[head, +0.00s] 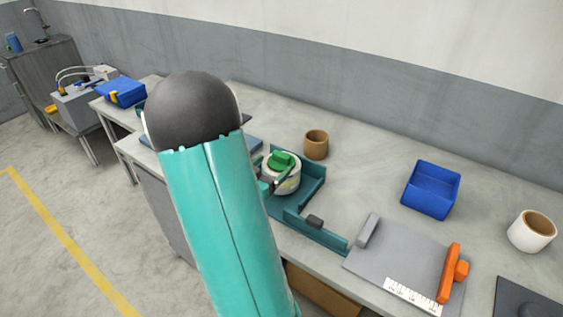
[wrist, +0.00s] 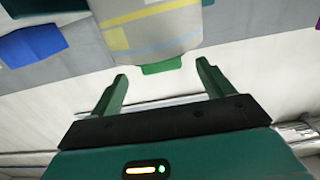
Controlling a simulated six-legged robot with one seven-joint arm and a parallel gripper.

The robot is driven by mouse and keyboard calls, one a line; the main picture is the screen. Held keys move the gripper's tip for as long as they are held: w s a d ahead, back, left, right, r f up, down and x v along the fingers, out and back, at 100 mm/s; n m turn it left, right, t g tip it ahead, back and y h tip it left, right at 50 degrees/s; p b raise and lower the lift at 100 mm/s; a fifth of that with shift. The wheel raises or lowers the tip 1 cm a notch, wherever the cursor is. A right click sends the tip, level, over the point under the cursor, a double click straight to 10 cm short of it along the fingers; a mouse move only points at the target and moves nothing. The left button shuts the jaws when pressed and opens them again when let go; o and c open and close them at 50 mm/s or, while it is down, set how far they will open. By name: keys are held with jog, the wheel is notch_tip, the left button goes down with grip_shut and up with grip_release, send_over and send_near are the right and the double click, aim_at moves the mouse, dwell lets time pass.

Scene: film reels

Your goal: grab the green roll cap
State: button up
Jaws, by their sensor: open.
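The green roll cap (head: 281,160) sits on top of a pale roll (head: 282,180) with coloured bands, which stands in a teal holder (head: 312,178) on the bench. In the wrist view the roll (wrist: 150,28) comes down from the top edge, with a small part of the green cap (wrist: 162,66) at its lower end. My gripper (wrist: 162,71) is open, with one green finger on each side of the cap and a visible gap on both sides. In the head view my teal arm hides most of the gripper.
A brown roll (head: 316,145) stands just behind the holder. A blue bin (head: 431,190), a white roll (head: 532,231) and a grey plate with an orange clamp (head: 452,272) are to the right. Bare bench lies between the brown roll and the bin.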

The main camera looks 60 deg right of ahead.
aim_at(279, 159)
jog(key=d, duration=0.4)
jog(key=s+d, duration=0.1)
jog(key=shift+d, duration=0.4)
jog(key=shift+w, duration=0.1)
jog(key=shift+c, duration=0.2)
jog(key=c, duration=1)
